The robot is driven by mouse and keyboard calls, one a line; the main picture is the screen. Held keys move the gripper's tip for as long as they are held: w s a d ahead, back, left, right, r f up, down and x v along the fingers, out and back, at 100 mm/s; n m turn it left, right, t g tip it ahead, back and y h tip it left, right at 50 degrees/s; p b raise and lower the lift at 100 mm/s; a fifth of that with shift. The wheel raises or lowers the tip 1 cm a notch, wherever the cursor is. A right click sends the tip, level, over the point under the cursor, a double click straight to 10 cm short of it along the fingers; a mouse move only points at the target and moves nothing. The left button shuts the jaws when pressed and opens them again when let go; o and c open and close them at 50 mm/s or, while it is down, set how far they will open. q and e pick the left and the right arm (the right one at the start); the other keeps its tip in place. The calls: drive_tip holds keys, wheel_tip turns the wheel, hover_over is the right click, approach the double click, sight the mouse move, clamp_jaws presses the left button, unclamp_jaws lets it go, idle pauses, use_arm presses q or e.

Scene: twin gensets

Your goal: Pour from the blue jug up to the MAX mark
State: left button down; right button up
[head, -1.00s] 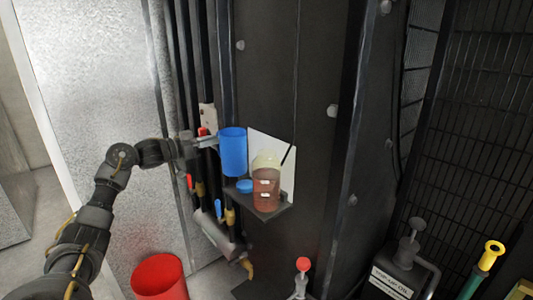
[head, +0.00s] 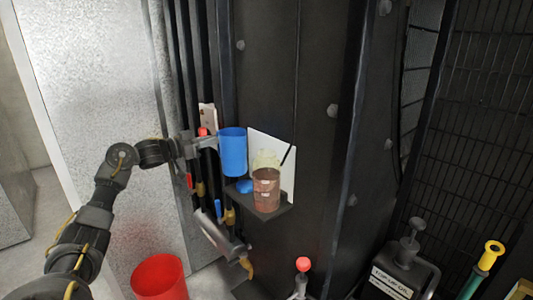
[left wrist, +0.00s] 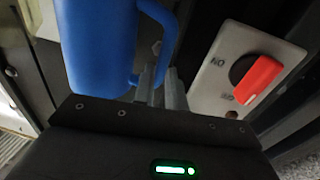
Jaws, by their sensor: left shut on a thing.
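The blue jug (head: 232,153) is upright in the head view, above and to the left of the small shelf. My left gripper (head: 207,142) is shut on its handle; the left wrist view shows the blue jug (left wrist: 97,45) with the fingers (left wrist: 158,85) at its handle. A translucent container (head: 266,188) with reddish-brown liquid and two pale marks stands on the dark shelf (head: 272,213). Its top is pale yellowish. I cannot read the marks. A blue cap (head: 245,187) lies on the shelf left of it. My right gripper is not in view.
A white panel (head: 284,150) stands behind the container. Pipes with red and blue valve handles (head: 218,208) run left of the shelf. A red bucket (head: 160,278) is on the floor. A red rotary switch (left wrist: 258,79) shows in the wrist view.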

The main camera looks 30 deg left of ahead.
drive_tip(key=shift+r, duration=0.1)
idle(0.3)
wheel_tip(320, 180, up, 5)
drive_tip(key=p, duration=0.5)
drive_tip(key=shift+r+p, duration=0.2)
drive_tip(key=shift+p, duration=0.1)
